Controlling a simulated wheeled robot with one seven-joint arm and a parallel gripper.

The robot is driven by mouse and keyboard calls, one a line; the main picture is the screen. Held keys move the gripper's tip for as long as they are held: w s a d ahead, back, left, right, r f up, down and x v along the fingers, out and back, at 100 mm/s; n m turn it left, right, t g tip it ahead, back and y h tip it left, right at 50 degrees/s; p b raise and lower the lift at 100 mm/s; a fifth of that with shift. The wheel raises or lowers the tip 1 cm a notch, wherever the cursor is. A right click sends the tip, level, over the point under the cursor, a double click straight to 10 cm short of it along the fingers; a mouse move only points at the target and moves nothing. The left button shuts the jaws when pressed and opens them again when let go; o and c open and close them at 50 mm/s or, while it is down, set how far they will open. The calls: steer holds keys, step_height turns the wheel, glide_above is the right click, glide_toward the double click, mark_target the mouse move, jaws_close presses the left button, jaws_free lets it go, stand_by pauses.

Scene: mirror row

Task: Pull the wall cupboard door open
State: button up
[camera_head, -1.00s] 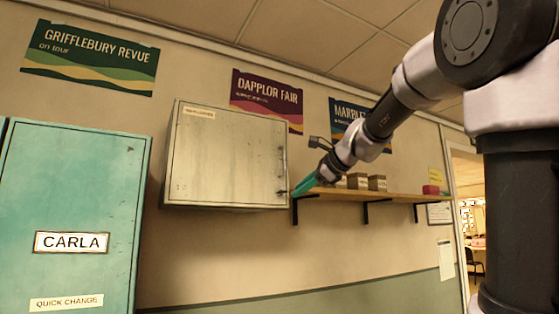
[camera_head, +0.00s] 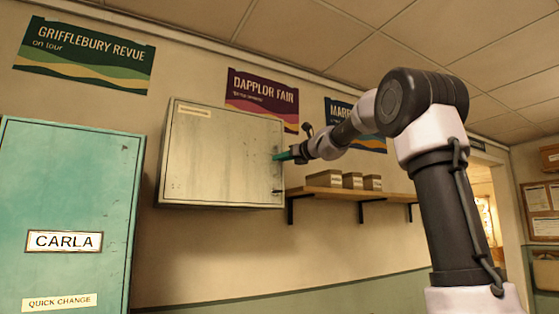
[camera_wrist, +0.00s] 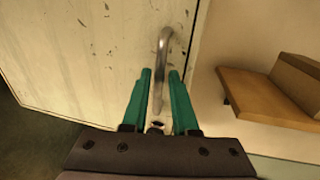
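The wall cupboard (camera_head: 222,150) is a pale, scuffed metal box on the wall, and its door looks shut. The door (camera_wrist: 90,50) fills the left of the wrist view. A curved metal handle (camera_wrist: 162,50) stands on it near its right edge. My gripper (camera_wrist: 159,78) has two teal fingers, apart, with a gap between each finger and the handle. The handle's lower part runs down between them. In the head view my gripper (camera_head: 277,157) is at the door's right edge, and the fingers hide the handle there.
A wooden shelf (camera_head: 350,193) with small boxes (camera_head: 352,181) is fixed to the wall just right of the cupboard; it also shows in the wrist view (camera_wrist: 265,98). A teal locker (camera_head: 70,190) stands at the left. The wall below the cupboard is clear.

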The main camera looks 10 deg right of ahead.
steer(key=shift+w+a, duration=0.4)
steer(key=shift+w, duration=0.2)
jaws_close()
stand_by(1.1)
